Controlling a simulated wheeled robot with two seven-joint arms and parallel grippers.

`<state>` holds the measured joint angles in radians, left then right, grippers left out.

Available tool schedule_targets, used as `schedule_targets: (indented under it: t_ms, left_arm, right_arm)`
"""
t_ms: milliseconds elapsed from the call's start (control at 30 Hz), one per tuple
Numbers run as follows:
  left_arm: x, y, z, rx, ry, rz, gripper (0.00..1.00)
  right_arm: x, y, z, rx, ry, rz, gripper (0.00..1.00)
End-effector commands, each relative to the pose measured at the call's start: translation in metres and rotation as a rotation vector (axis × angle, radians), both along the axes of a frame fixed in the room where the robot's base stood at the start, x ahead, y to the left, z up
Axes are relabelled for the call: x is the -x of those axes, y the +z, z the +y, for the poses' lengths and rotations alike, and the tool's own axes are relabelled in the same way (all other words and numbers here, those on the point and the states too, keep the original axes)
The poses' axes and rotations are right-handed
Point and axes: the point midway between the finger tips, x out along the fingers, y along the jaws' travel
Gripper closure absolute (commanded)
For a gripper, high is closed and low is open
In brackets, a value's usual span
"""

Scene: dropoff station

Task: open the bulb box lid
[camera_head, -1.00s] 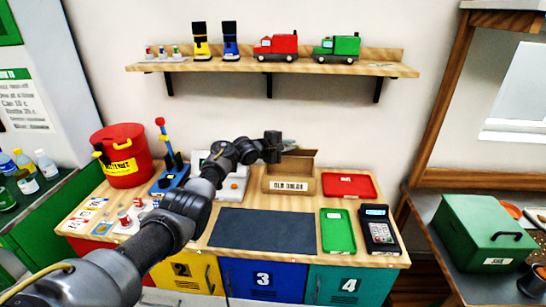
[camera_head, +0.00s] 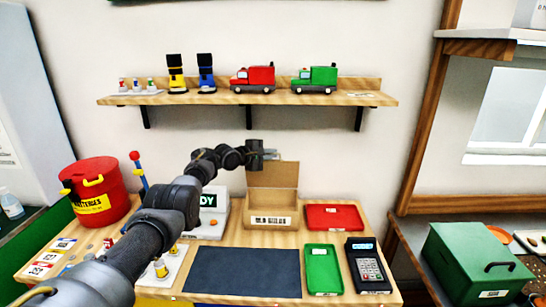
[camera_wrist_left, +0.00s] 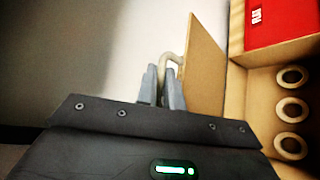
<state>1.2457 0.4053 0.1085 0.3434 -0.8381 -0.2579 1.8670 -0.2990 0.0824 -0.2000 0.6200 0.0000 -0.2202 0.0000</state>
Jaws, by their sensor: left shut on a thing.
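The bulb box (camera_head: 270,222) is a brown cardboard box with a white label on its front, standing on the wooden bench. Its lid (camera_head: 273,174) stands raised, roughly upright, at the back of the box. My left gripper (camera_head: 269,154) is at the lid's top edge. In the left wrist view my gripper (camera_wrist_left: 162,82) is shut on a pale curved tab (camera_wrist_left: 168,62) beside the lid panel (camera_wrist_left: 206,62). My right gripper is out of view.
A red tray (camera_head: 334,217), a green tray (camera_head: 322,270) and a card terminal (camera_head: 368,266) lie right of and in front of the box. A dark mat (camera_head: 243,272) lies in front. A shelf (camera_head: 250,99) with toy trucks hangs above.

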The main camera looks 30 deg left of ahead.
Motion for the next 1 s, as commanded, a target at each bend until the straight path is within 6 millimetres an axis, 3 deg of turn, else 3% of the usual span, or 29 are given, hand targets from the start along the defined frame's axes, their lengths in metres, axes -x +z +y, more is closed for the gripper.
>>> schedule_targets:
  t_ms: [367,400,533,1000]
  left_arm:
    - [-0.0001,-0.0004,0.0013,0.002,0.004,0.002,1.00]
    - [-0.0002,-0.0004,0.0012,0.001,0.003,0.001,0.87]
    - [-0.0001,-0.0004,0.0012,0.001,0.002,0.001,0.70]
    - [0.0069,0.0037,0.0051,0.001,0.001,0.000,0.70]
  right_arm:
    - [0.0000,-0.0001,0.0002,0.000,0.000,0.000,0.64]
    - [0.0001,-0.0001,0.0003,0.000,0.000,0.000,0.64]
    - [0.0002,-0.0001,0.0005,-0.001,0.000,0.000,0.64]
    - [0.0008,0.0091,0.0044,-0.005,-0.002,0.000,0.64]
